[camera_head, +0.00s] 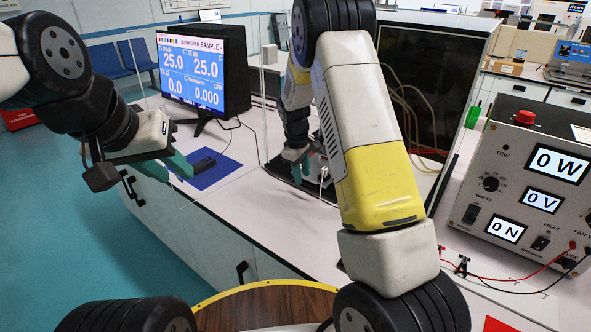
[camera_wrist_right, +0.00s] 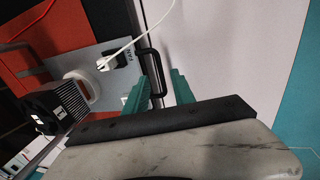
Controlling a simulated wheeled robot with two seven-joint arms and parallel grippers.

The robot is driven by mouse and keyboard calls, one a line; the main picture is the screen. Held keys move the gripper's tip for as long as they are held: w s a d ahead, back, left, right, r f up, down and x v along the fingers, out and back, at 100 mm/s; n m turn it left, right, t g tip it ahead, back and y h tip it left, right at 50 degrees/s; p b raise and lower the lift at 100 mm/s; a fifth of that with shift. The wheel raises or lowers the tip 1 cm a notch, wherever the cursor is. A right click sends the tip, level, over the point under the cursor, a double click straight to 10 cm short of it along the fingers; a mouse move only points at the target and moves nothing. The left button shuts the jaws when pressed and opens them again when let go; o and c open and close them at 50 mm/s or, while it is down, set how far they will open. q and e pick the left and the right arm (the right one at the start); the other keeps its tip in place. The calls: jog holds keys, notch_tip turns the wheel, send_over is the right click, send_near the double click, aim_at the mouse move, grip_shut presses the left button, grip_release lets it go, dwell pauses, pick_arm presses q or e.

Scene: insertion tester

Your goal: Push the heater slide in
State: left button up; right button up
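In the right wrist view, a grey plate (camera_wrist_right: 112,62), apparently the heater slide, carries a black bar handle (camera_wrist_right: 151,66) at its near edge. A black finned block (camera_wrist_right: 62,105) and a white ring-shaped part (camera_wrist_right: 84,88) are beside it. My right gripper (camera_wrist_right: 160,84) is open, its green fingers apart with the handle's near end about between their tips. I cannot tell whether they touch it. My left gripper (camera_head: 167,167) is open and empty beside the blue mat.
A blue mat (camera_head: 215,176) with a dark object (camera_head: 203,161) lies left on the bench, below a monitor (camera_head: 203,67). A dark-fronted enclosure (camera_head: 415,95) stands behind my right arm. A control box (camera_head: 530,185) is at right. A white cable (camera_wrist_right: 137,40) crosses the plate.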

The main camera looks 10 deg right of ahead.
jog(key=shift+w+d+f, duration=0.1)
jog(key=shift+f, duration=0.7)
jog(key=shift+w+d+f, duration=0.1)
jog(key=shift+f, duration=0.65)
grip_shut()
